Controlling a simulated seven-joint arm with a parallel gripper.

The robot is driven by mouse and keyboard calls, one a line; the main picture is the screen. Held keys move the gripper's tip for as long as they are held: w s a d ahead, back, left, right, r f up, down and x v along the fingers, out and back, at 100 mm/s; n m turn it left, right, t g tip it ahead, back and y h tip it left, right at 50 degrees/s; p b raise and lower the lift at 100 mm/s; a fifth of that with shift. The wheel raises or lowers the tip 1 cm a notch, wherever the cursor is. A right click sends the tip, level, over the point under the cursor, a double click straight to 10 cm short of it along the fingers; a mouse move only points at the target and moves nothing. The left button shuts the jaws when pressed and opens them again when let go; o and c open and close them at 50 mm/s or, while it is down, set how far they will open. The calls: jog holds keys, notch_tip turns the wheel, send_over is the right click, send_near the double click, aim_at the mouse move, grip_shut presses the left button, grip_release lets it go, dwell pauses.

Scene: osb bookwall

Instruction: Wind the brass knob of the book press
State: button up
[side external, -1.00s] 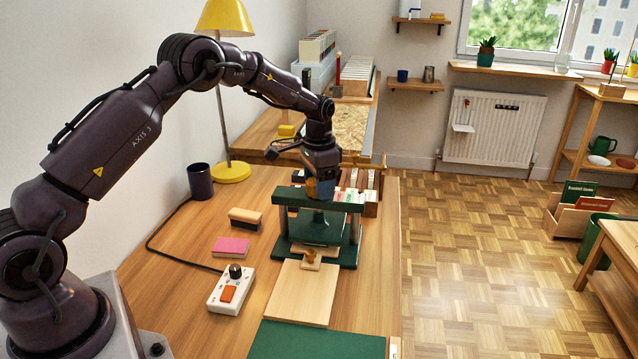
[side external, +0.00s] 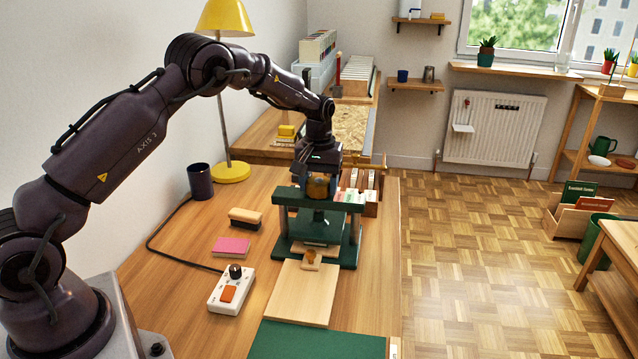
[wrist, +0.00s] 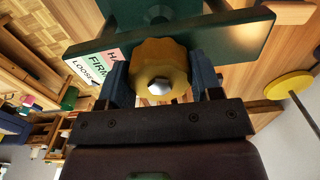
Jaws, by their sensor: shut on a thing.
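The green book press (side external: 284,250) stands on the wooden desk, with a crossbar (side external: 290,197) on two posts and a platen below. The brass knob (side external: 318,187) sits above the middle of the crossbar. In the wrist view the knob (wrist: 160,66) is a scalloped disc with a silver centre bolt. My gripper (wrist: 162,84) points down and is shut on the knob, one blue finger on each side. A label strip (wrist: 97,67) with red, green and white parts reading "FIRM" and "LOOSE" lies partly behind the left finger.
In front of the press lie a pale wooden board (side external: 302,292) and a green mat (side external: 315,341). A control box (side external: 231,289), pink block (side external: 231,247), brush (side external: 246,218) and dark mug (side external: 200,181) stand to the left. The yellow lamp (side external: 230,172) is behind.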

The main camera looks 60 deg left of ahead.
aim_at(319, 180)
jog(key=n, duration=0.6)
jog(key=shift+r+n, duration=0.1)
jog(key=shift+n, duration=0.2)
jog(key=n, duration=0.5)
jog(key=shift+n, duration=0.4)
jog(key=o, duration=0.9)
notch_tip(319, 180, up, 13)
jog(key=shift+f, duration=0.1)
dwell(0.4)
